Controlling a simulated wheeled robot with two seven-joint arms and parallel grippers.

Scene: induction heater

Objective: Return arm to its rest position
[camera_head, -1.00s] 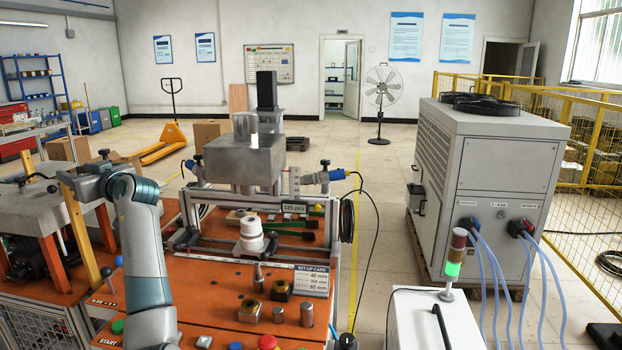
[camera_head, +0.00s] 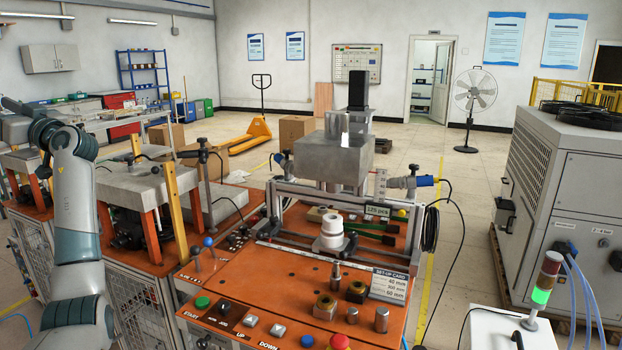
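My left arm (camera_head: 75,215) stands at the left side of the head view. Its grey forearm rises from the bottom edge and bends at a dark joint near the left edge. The link past that joint runs out of the picture, so my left gripper is not seen. No part of my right arm or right gripper shows. The arm appears in front of the left workbench (camera_head: 155,172); I cannot tell the gap between them.
An orange machine table (camera_head: 265,280) with buttons, metal parts and a white stepped piece (camera_head: 332,232) fills the middle. A grey block (camera_head: 335,160) sits above it. A chiller (camera_head: 560,190) and signal light (camera_head: 543,280) stand right. Open floor lies behind.

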